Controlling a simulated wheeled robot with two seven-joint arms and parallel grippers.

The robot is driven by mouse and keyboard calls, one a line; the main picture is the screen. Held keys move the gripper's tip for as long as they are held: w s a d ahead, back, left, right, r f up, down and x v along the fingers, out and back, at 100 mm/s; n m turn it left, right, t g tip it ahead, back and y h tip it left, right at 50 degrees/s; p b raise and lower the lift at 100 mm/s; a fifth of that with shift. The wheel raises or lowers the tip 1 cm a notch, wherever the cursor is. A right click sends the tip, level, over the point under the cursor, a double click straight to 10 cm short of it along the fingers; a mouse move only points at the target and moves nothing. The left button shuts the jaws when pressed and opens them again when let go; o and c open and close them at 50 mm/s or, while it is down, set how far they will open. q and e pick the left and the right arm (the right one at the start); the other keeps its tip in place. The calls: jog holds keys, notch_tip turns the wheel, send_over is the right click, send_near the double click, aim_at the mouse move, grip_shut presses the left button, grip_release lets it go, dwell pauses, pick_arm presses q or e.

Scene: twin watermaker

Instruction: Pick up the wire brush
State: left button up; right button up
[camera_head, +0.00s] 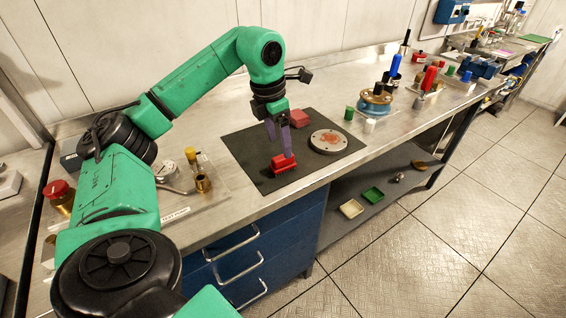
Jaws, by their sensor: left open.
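My left gripper (279,148) points down over the dark mat (248,146), with its purple fingers apart. A small red piece (283,164) lies on the mat right at the fingertips; I cannot tell whether they touch it. It may be the wire brush, but its bristles cannot be made out. A second red block (298,118) lies on the mat behind the gripper. A grey round plate (319,146) with a rusty patch lies on the mat to the right. My right gripper is not in view.
A copper-coloured spool (375,103), a green cylinder (349,113) and a white cylinder (370,125) stand right of the mat. A clear tray with brass parts (203,182) is at the left. Drawers and a lower shelf are below the bench (345,172).

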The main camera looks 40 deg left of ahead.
aim_at(282, 157)
pick_arm(q)
jog(key=f, duration=0.1)
jog(key=w+f, duration=0.1)
jog(key=a+f, duration=0.1)
jog(key=shift+w, duration=0.25)
jog(key=f, duration=0.2)
jog(key=f+p, duration=0.1)
jog(key=shift+w+d+f, duration=0.1)
jog(key=shift+w+d, duration=0.05)
jog(key=shift+d, duration=0.15)
jog(key=shift+d+f, duration=0.1)
jog(key=shift+f, duration=0.3)
jog(key=c, duration=0.4)
grip_shut()
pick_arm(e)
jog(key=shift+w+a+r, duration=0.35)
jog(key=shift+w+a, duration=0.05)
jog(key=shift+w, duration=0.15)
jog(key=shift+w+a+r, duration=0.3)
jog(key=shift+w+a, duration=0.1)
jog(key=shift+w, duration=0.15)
